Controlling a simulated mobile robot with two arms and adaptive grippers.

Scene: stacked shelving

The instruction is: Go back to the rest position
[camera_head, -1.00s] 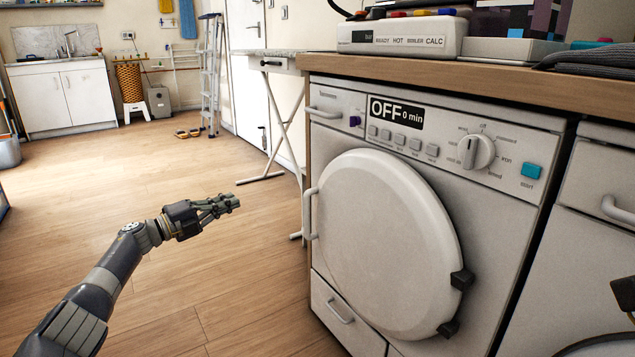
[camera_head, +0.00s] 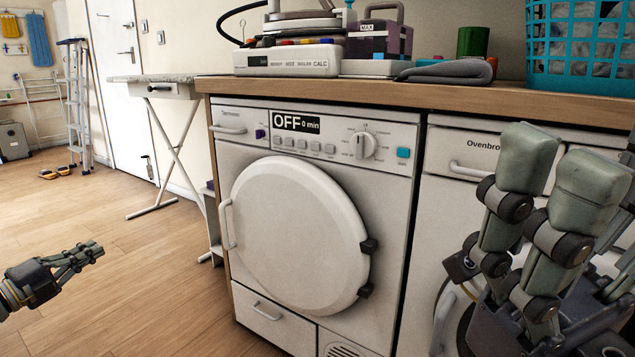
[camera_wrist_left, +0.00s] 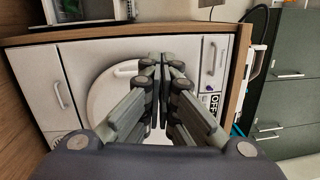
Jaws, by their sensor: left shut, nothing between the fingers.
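My left gripper (camera_head: 84,256) is at the lower left of the head view, over bare floor and left of the white dryer (camera_head: 395,260). Its fingers are together and empty. The left wrist view shows the closed fingertips (camera_wrist_left: 162,62) in front of the dryer's round door (camera_wrist_left: 105,100), with no contact visible. My right gripper (camera_head: 556,170) is large in the right foreground, in front of the neighbouring machine. Its two grey finger pads are side by side, and its opening is not clear from this angle.
The dryer's round door (camera_head: 295,235) is closed and its display (camera_head: 296,123) reads OFF. A wooden worktop (camera_head: 390,96) carries a steam iron station (camera_head: 288,60), a folded dark cloth (camera_head: 450,71) and a blue basket (camera_head: 580,45). An ironing board (camera_head: 155,88) stands left.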

